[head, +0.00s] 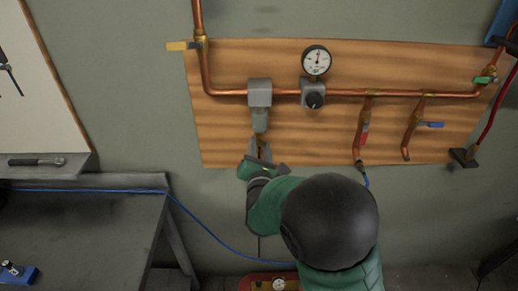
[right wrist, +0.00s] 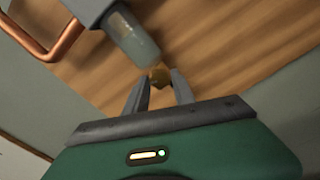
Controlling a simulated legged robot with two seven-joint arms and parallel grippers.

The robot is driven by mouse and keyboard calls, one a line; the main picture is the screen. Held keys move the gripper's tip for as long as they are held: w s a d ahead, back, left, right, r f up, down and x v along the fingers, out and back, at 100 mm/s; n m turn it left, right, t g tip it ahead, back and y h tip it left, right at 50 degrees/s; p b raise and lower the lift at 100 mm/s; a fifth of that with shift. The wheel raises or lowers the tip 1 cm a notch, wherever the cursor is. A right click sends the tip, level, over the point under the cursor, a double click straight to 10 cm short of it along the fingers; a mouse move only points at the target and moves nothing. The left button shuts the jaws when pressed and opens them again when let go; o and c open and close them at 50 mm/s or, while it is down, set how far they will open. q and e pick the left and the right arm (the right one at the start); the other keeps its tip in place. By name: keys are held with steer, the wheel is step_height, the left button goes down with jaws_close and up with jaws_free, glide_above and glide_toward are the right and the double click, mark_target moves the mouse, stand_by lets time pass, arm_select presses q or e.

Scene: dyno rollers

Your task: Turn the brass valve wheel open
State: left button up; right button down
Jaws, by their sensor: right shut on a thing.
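The small brass valve wheel (right wrist: 160,76) shows in the right wrist view at the lower end of the cloudy bowl (right wrist: 134,38) under a grey filter housing. My right gripper (right wrist: 160,84) has its two grey fingers on either side of the wheel and is shut on it. In the head view, my right gripper (head: 259,150) reaches up from below to just under the bowl (head: 260,120). The wheel is mostly hidden by the fingers there. How far the wheel is turned cannot be told. My left gripper is out of view.
A copper pipe (head: 232,92) runs across the wooden board (head: 225,140), with a regulator (head: 314,95) and gauge (head: 317,60) right of the housing. Red (head: 363,138) and blue (head: 433,125) handled valves hang farther right. A dark workbench (head: 90,235) stands at left.

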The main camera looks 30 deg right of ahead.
steer(key=n, duration=0.4)
steer(key=shift+s+f+n, duration=0.1)
steer(key=shift+f+n, duration=0.05)
steer(key=shift+n, duration=0.15)
arm_select(q)
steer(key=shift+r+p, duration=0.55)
steer(key=shift+p, duration=0.05)
arm_select(e)
steer(key=n, duration=0.4)
steer(key=shift+n, duration=0.3)
arm_select(q)
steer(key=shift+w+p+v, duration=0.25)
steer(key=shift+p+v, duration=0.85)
steer(key=shift+p, duration=0.05)
arm_select(e)
steer(key=n, duration=0.4)
steer(key=shift+n, duration=0.3)
steer(key=n+p, duration=0.1)
steer(key=n, duration=0.1)
steer(key=shift+n+p, duration=0.3)
steer(key=shift+p, duration=0.05)
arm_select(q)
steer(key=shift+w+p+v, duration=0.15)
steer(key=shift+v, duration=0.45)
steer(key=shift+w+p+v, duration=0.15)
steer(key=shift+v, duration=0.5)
arm_select(e)
steer(key=shift+n, duration=0.5)
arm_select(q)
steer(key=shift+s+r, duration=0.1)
